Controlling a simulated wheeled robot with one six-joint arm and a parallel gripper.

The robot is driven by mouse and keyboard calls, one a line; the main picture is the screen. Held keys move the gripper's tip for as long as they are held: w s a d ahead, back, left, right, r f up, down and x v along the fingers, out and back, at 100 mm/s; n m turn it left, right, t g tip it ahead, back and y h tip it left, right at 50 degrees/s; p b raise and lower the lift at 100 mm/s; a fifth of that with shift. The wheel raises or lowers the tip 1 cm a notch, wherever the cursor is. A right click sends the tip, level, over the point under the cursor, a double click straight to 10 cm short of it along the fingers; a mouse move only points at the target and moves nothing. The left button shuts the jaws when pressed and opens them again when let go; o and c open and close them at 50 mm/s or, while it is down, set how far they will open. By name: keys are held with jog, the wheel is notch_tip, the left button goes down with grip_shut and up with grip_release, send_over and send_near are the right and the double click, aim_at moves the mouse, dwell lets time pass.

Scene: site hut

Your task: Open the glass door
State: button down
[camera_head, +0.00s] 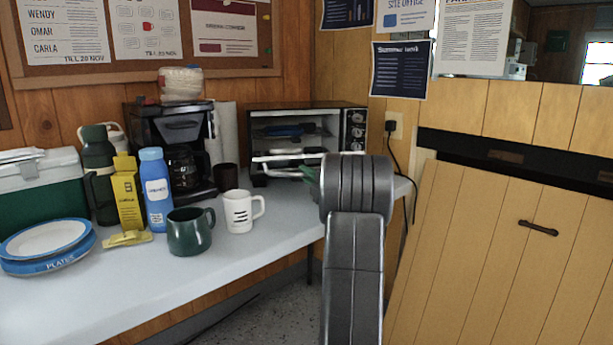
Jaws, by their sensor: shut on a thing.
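The toaster oven (357,131) stands at the back of the counter, against the corner. Its front looks partly open: the pale handle bar (275,157) of the glass door sits low, with the rack and a blue item inside showing above it. The glass itself is hard to make out. My gripper (311,177) is at the lower right of the oven front, mostly hidden behind my dark grey arm; only a sliver shows. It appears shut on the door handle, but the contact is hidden.
A white mug (239,212) and a green mug (190,238) stand on the counter (270,262) in front of the oven. A dark cup (227,177) and a coffee maker (173,130) are left of it. A cable (397,160) hangs at the right.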

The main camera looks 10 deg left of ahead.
jog(key=shift+f, duration=0.1)
jog(key=c, duration=1.4)
grip_release()
jog(key=shift+w, duration=0.15)
jog(key=shift+s+d, duration=0.3)
jog(key=p+v, duration=0.2)
jog(key=v, duration=1.1)
jog(key=shift+f, duration=0.1)
jog(key=b+x, duration=0.1)
jog(key=x, duration=0.9)
jog(key=shift+w+a, duration=0.3)
jog(key=shift+a, duration=0.1)
